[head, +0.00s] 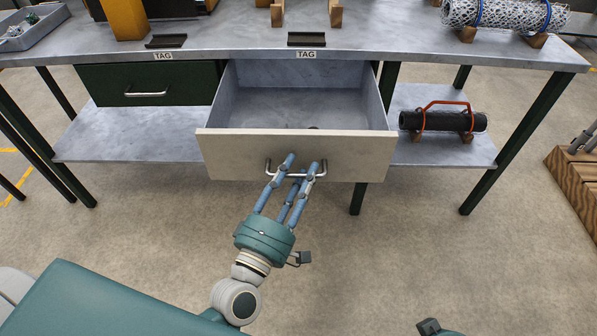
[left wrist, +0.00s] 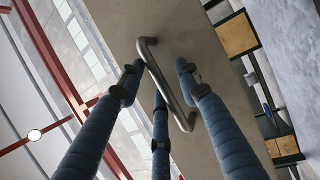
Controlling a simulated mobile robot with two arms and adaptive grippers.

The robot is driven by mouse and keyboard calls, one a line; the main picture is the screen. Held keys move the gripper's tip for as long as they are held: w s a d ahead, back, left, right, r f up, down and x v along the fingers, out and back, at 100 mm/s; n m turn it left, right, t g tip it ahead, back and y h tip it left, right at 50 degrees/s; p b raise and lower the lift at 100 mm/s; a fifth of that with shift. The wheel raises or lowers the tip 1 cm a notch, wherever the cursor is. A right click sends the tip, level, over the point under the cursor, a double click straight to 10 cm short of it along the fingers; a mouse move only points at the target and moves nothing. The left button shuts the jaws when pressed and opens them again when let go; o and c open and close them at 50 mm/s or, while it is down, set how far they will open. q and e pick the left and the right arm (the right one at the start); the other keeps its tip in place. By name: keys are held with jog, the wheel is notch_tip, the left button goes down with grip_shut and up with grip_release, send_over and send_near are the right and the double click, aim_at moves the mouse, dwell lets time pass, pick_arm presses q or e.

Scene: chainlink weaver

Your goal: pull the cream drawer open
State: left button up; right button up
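The cream drawer (head: 230,152) stands well out from under the bench, and its grey inside shows. Its metal bar handle (head: 270,168) is on the front panel. My left gripper (head: 303,163) is at the handle, its fingers pointing at the cream front. In the left wrist view the handle (left wrist: 182,112) runs between the blue fingers (left wrist: 158,80). The fingers stand apart around the bar, with gaps showing beside it, so the gripper looks open. Whether any finger touches the bar is unclear. My right gripper does not clearly show.
A shut dark green drawer (head: 118,83) is to the left. The lower shelf (head: 130,137) runs behind, with a black roll in an orange-handled carrier (head: 445,120) at right. A wooden crate (head: 577,185) stands at the right edge. The floor before the drawer is clear.

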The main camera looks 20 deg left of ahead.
pick_arm(q)
jog(key=shift+s, duration=0.1)
jog(key=v, duration=1.2)
dwell(0.4)
